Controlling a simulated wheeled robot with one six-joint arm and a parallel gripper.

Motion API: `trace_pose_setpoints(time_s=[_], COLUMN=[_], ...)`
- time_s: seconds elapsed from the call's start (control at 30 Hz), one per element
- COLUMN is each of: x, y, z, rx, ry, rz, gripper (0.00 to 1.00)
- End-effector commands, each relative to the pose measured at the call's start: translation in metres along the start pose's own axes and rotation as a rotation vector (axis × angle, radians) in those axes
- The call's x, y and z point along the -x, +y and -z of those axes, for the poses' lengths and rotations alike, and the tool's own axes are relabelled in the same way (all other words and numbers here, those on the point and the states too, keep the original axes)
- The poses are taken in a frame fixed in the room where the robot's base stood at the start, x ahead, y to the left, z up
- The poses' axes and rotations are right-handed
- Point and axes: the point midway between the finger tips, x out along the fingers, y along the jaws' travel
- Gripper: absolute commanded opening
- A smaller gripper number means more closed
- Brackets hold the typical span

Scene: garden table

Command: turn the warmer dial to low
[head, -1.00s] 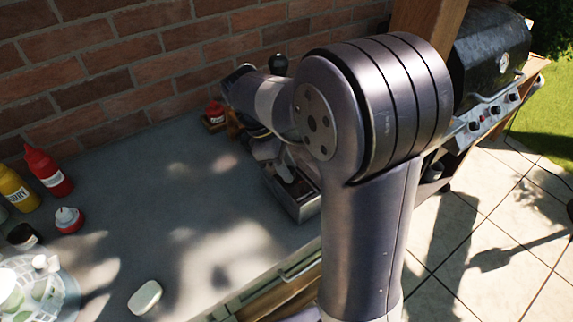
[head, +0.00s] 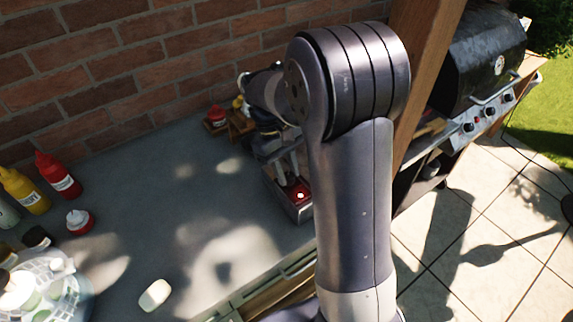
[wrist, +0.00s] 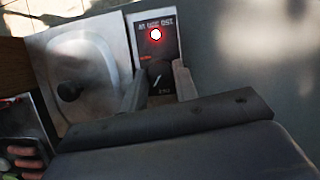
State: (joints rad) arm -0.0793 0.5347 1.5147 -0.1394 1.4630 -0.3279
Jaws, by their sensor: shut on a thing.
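The warmer (head: 297,213) is a metal box on the grey table, partly hidden by my arm in the head view. In the wrist view its dark control panel (wrist: 145,55) has a glowing red lamp (wrist: 155,34) and small print I cannot read surely. The dial (wrist: 157,75) with a pale pointer mark lies below the lamp, its edges partly hidden. My gripper (wrist: 158,84) has one finger on each side of the dial and is shut on it. The pointer looks tilted, but its setting is unclear. A metal lid (wrist: 90,60) with a black knob (wrist: 70,91) is beside the panel.
A small wooden holder with a red-capped jar (head: 215,117) stands by the brick wall. Red (head: 58,175) and yellow (head: 24,190) bottles and a plate (head: 45,290) are at left. A grill (head: 480,75) stands at right.

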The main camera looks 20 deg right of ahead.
Motion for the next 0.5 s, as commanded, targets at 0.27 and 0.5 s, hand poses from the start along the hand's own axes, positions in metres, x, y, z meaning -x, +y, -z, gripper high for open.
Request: trace_pose_setpoints(time_s=[0.27, 0.5], x=[0.0014, 0.0007], y=[0.0016, 0.0024], z=[-0.0005, -0.0004], rx=[-0.204, -0.317], ry=[0.001, 0.002], rz=[0.085, 0.131], gripper=[0.05, 0.05])
